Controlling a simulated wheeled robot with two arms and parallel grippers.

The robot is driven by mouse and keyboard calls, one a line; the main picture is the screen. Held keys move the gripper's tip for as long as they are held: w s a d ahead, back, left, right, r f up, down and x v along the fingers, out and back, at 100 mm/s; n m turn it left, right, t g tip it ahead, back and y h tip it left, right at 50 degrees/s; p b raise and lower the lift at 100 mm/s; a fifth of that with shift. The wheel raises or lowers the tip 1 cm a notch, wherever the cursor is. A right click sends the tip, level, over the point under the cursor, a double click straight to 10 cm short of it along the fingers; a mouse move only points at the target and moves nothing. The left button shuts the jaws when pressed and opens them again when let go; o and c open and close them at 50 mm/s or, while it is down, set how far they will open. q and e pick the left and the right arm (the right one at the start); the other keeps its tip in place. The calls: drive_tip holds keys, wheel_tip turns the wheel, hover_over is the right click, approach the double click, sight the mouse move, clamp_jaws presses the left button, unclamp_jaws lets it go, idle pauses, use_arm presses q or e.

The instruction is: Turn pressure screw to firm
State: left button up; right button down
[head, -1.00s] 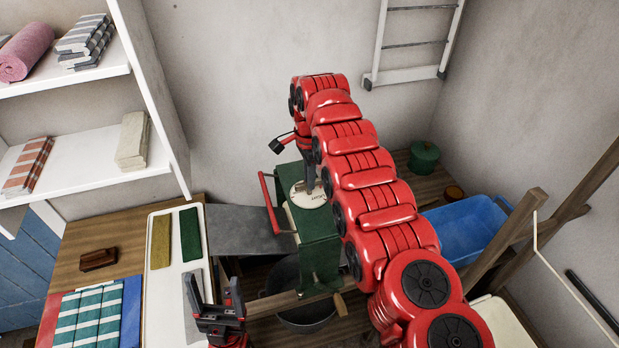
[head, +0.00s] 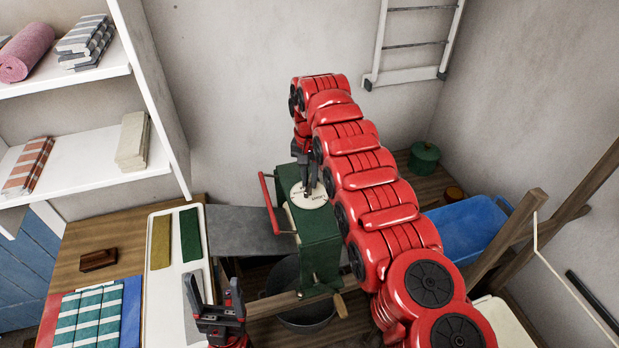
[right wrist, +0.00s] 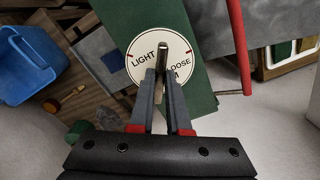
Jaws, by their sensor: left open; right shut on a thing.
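The green wringer body (head: 320,250) stands in the middle of the head view, with a round white dial (head: 318,202) on top. In the right wrist view the dial (right wrist: 143,48) shows LIGHT, LOOSE and a word ending in M; the rest is hidden. The pressure screw's metal bar (right wrist: 159,50) rises over the dial. My right gripper (right wrist: 162,78) is shut on this bar from above; in the head view it (head: 306,188) stands over the dial. My left gripper (head: 213,283) is open and empty, left of the wringer.
A red handle (head: 268,200) runs along the wringer's left side. A white tray (head: 172,270) with coloured pieces lies left. A dark tub (head: 290,270) is below the wringer. A blue basin (head: 465,232) and green pot (head: 424,157) stand right.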

drive_tip(key=n, duration=0.6)
drive_tip(key=shift+n, duration=0.3)
idle(0.4)
drive_tip(key=c, duration=0.9)
unclamp_jaws()
drive_tip(key=shift+r, duration=0.1)
